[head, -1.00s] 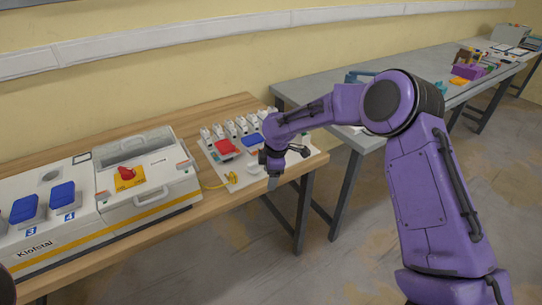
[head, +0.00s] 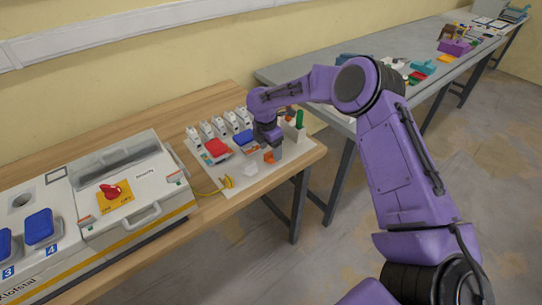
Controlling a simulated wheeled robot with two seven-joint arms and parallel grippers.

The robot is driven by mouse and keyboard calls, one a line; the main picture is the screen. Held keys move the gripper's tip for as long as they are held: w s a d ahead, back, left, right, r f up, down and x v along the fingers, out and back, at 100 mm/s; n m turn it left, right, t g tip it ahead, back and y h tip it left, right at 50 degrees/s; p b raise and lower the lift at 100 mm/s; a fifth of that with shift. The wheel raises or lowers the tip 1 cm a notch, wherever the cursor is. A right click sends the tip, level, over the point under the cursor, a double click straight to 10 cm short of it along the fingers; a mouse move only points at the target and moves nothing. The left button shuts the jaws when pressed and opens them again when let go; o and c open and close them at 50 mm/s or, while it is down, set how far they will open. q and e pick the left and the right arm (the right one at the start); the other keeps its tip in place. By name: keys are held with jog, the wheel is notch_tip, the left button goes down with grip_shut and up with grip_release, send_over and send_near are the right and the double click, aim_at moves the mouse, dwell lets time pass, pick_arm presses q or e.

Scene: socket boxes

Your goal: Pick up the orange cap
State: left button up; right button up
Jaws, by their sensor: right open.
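The small orange cap (head: 269,156) lies on the white board (head: 231,189) at the right end of the wooden table. My right gripper (head: 277,152) points down over the board, close beside and behind the cap. Its jaws are open. Its far finger and the exact gap to the cap are too small to make out. My left gripper is not in view.
The board also holds a red socket box (head: 216,148), a blue one (head: 245,137), a white piece (head: 250,169), a yellow cable piece (head: 227,182) and a green upright item (head: 299,118). A large white machine (head: 125,185) stands left. A grey table (head: 330,83) lies beyond.

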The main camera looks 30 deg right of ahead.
jog(key=shift+d+f, duration=0.1)
jog(key=shift+f, duration=0.65)
jog(key=shift+d+f, duration=0.2)
jog(key=shift+f, duration=0.3)
jog(key=shift+a, duration=0.1)
jog(key=c, duration=0.7)
